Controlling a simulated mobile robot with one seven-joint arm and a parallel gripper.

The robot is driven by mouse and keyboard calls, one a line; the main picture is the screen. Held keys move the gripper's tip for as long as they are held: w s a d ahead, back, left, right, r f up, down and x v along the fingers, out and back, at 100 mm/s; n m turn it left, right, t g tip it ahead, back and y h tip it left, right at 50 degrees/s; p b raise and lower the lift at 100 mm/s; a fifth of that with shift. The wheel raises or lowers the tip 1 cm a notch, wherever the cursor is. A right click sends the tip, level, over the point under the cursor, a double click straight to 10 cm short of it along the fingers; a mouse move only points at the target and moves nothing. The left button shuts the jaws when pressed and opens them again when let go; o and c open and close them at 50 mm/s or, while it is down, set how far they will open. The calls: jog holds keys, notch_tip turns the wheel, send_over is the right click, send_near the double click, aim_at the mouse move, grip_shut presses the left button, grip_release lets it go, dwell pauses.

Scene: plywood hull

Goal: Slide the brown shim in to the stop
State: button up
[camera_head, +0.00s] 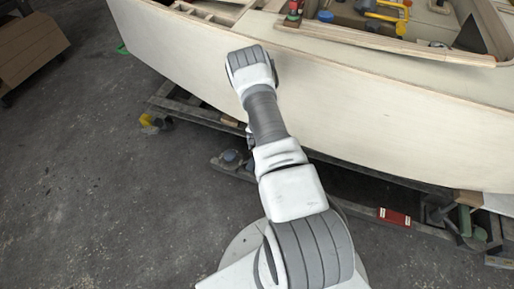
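I cannot make out the brown shim for certain. A small brown block (468,198) shows under the hull's lower edge at the right, and I cannot tell whether it is the shim. My arm reaches up from the bottom centre to the side of the pale plywood hull (400,125). Its far visible joint is in front of the hull's upper side. My gripper is hidden behind or below my own arm, so its fingers and anything in them do not show. No stop can be picked out.
A dark cradle frame (185,108) runs beneath the hull. A red box (394,216) and a green block (465,220) are low at the right. Tools, including a yellow one (385,14), lie on the hull's top. A brown carton (28,45) stands far left. The grey floor at left is clear.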

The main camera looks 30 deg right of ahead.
jog(key=shift+d, duration=0.1)
jog(key=o, duration=1.6)
jog(key=shift+c, duration=0.2)
jog(key=shift+r, duration=0.1)
jog(key=shift+s+a+r+p, duration=0.2)
jog(key=shift+a+r+p, duration=0.1)
jog(key=shift+r+p, duration=0.5)
jog(key=shift+s+a+r+p, duration=0.15)
jog(key=shift+a+r+p, duration=0.1)
jog(key=shift+r+p, duration=0.5)
jog(key=shift+s+a+r+p, duration=0.2)
jog(key=shift+a+r+p, duration=0.1)
jog(key=shift+r+p, duration=0.5)
jog(key=shift+r, duration=0.1)
